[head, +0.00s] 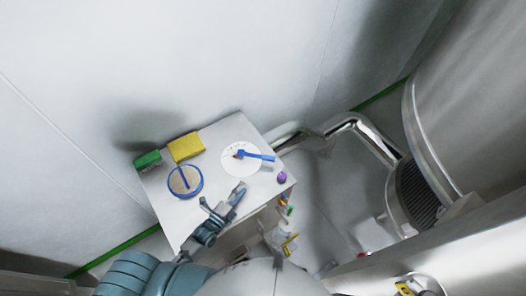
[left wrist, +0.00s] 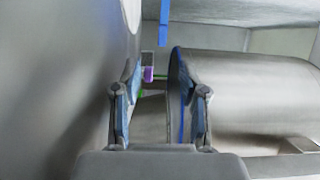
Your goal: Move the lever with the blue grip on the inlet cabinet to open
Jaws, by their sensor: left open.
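The inlet cabinet (head: 215,140) is a pale box with a flat top, left of centre in the head view. On it, a round white dial plate (head: 235,166) with a small red mark carries a lever with a blue grip (head: 262,157), which points right. A blue bar, apparently that grip (left wrist: 163,24), shows at the top of the left wrist view. My left gripper (head: 224,199) is open and empty over the cabinet's near side, short of the dial and apart from the lever. Its two fingers (left wrist: 158,82) stand apart in the left wrist view. My right gripper is not in view.
A blue-rimmed round piece (head: 186,181), a yellow block (head: 186,147) and a green block (head: 148,160) sit on the cabinet's left part. A purple knob (head: 282,178) is at its right edge. A bent steel pipe (head: 352,124) and large steel vessel (head: 465,100) stand right.

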